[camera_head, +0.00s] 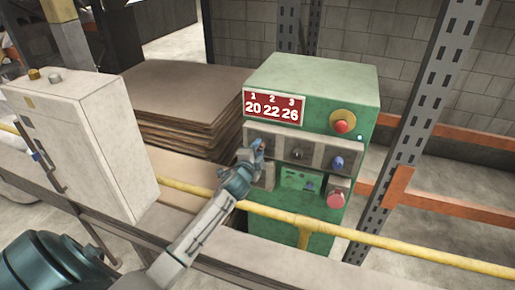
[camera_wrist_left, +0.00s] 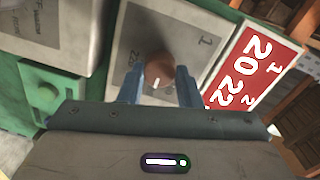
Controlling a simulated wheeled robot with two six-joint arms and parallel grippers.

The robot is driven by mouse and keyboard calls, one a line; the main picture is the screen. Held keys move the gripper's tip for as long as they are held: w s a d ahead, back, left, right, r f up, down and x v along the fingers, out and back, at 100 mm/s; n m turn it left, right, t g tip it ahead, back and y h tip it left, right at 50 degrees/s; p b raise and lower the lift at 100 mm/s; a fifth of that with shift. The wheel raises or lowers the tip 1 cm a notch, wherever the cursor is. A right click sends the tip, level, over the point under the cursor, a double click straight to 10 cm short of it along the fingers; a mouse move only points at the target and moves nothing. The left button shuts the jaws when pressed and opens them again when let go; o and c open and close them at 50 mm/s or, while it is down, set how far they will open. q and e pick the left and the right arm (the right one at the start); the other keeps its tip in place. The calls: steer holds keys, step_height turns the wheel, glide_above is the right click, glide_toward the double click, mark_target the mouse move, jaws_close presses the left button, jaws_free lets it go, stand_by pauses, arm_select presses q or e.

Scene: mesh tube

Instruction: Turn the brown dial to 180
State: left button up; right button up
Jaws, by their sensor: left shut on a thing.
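The brown dial (camera_wrist_left: 160,71) is round with a white mark and sits on a grey panel labelled 1 in the left wrist view. My left gripper (camera_wrist_left: 160,88) has its two blue fingers on either side of the dial and is shut on it. In the head view my left gripper (camera_head: 258,148) reaches the leftmost dial place on the green control box (camera_head: 315,80), and it mostly hides the brown dial there. The red display (camera_head: 273,106) on the box reads 20, 22 and 26 under 1, 2 and 3. My right gripper is not in view.
A black dial (camera_head: 298,153) and a blue dial (camera_head: 337,162) sit to the right on the same panel. Red buttons (camera_head: 341,126) and (camera_head: 335,199) are on the box. A yellow rail (camera_head: 370,240) runs in front. A white cabinet (camera_head: 100,140) stands at left.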

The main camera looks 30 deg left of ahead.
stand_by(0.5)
arm_select(q)
steer(key=o, duration=1)
steer(key=shift+s+d+f, duration=0.1)
steer(key=shift+s, duration=0.35)
steer(key=shift+b+v, duration=1.8)
steer(key=shift+v, duration=3.15)
